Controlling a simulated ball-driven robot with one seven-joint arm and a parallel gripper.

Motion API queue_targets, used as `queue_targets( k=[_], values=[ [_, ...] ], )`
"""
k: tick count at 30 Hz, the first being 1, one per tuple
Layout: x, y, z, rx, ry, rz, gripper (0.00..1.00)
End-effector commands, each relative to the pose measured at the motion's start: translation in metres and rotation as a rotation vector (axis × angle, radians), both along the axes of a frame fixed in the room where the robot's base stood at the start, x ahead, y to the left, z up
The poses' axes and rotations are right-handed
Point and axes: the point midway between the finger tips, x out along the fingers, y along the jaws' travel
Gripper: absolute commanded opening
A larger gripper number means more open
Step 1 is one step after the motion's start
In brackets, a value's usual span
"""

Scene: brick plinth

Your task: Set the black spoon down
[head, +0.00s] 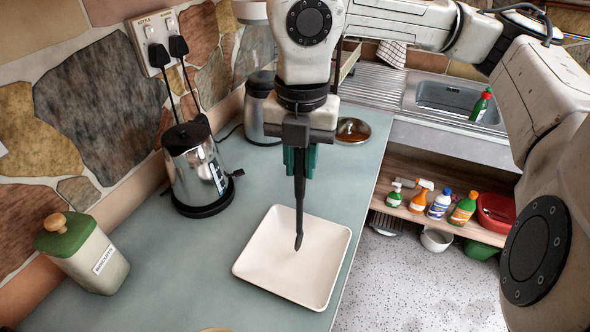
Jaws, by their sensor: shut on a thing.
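The black spoon (299,212) hangs roughly upright from my gripper (300,160), its lower end in front of a square cream plate (272,268). I cannot tell whether the spoon's lower end touches the plate or is just above it. My gripper, with green fingers, is shut on the spoon's upper end and points down over the plate's far part. The plate lies on the blue-grey worktop (185,265) near its right edge.
A metal kettle (195,168) stands left of the plate, and a green-lidded biscuit jar (85,255) nearer at left. The sink (450,98) is at the back right; a low shelf (420,195) holds several bottles.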

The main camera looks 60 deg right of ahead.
Motion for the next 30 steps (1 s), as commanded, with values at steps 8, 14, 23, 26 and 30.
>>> queue_targets(
  k=[8, 14, 23, 26, 30],
  values=[
    [0.014, -0.007, -0.02, 0.004, 0.001, -0.001, 0.0],
    [0.013, -0.007, -0.045, 0.002, -0.001, -0.001, 0.0],
    [0.013, -0.007, -0.048, -0.001, -0.001, 0.0, 0.0],
    [0.013, -0.007, -0.051, -0.001, -0.001, 0.0, 0.0],
    [0.013, -0.007, -0.05, -0.001, -0.001, 0.0, 0.25]
  ],
)
